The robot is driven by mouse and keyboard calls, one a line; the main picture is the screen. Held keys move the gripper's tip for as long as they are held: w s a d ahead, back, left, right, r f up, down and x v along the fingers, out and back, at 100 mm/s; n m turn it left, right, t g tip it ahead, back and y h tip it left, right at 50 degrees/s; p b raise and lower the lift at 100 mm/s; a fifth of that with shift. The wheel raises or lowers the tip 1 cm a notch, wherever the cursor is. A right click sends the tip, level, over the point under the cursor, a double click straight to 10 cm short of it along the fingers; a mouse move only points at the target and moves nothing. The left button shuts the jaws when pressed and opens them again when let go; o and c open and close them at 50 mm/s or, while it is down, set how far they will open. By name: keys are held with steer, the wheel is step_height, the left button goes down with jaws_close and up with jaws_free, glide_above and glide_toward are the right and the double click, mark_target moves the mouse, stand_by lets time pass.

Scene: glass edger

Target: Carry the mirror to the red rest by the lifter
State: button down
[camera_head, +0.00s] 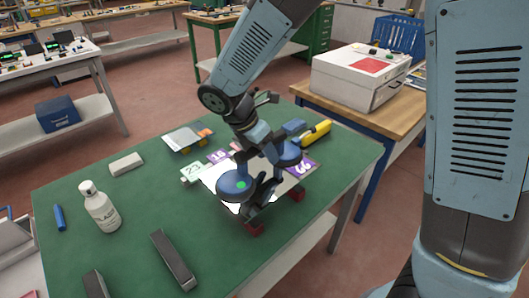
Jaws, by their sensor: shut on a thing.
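My gripper (262,145) is shut on a suction lifter with two blue cups (236,186) and a dark handle, above the green table. A pale, reflective sheet, which looks like the mirror (218,180), lies beneath the cups, partly hidden by them and by my arm. I cannot tell whether the cups touch it. Red blocks of a rest show at the sheet's near right side, one in front (254,228) and one farther right (297,192). I cannot tell whether the sheet bears on them. My fingertips are partly hidden.
The green table (140,210) also carries a white bottle (101,207), a dark grey bar (173,259), a pale block (126,164), number cards (191,172) and a yellow tool (316,132). A white box (352,85) stands on the wooden bench behind right. The table's left side has free room.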

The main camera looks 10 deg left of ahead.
mark_target(264, 169)
steer(key=shift+f, duration=3.55)
steer(key=shift+f, duration=0.3)
steer(key=c, duration=0.6)
jaws_free()
steer(key=shift+d+f, duration=0.1)
steer(key=v, duration=1.3)
steer(key=shift+a+r, duration=0.2)
steer(key=shift+r, duration=0.15)
